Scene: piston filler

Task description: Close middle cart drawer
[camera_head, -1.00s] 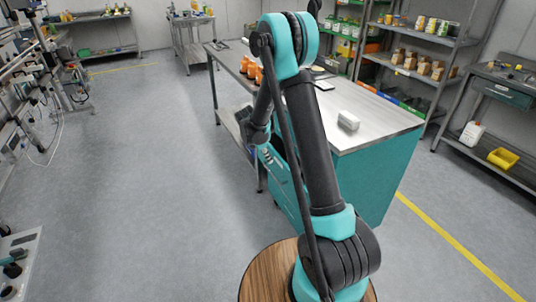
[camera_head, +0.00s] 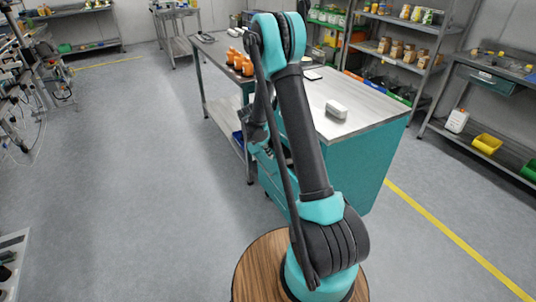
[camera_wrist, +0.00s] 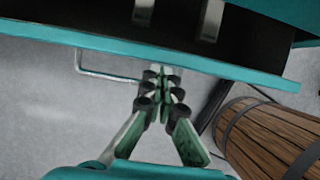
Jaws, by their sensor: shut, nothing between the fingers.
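The teal cart (camera_head: 350,170) stands ahead of me with a grey metal top. In the wrist view, a teal drawer front (camera_wrist: 220,68) crosses the picture, with a dark interior behind it, so this drawer stands open. Two pale metal pieces (camera_wrist: 208,18) show in the dark space. A thin light handle bar (camera_wrist: 100,76) sticks out from the front, left of centre. My gripper (camera_wrist: 162,76) is shut and empty, its tips close to the drawer front and just right of the handle. Contact cannot be told.
A shelf rack (camera_head: 400,60) and a bench with a yellow bin (camera_head: 487,143) are at the right. The grey floor at left (camera_head: 130,170) is clear.

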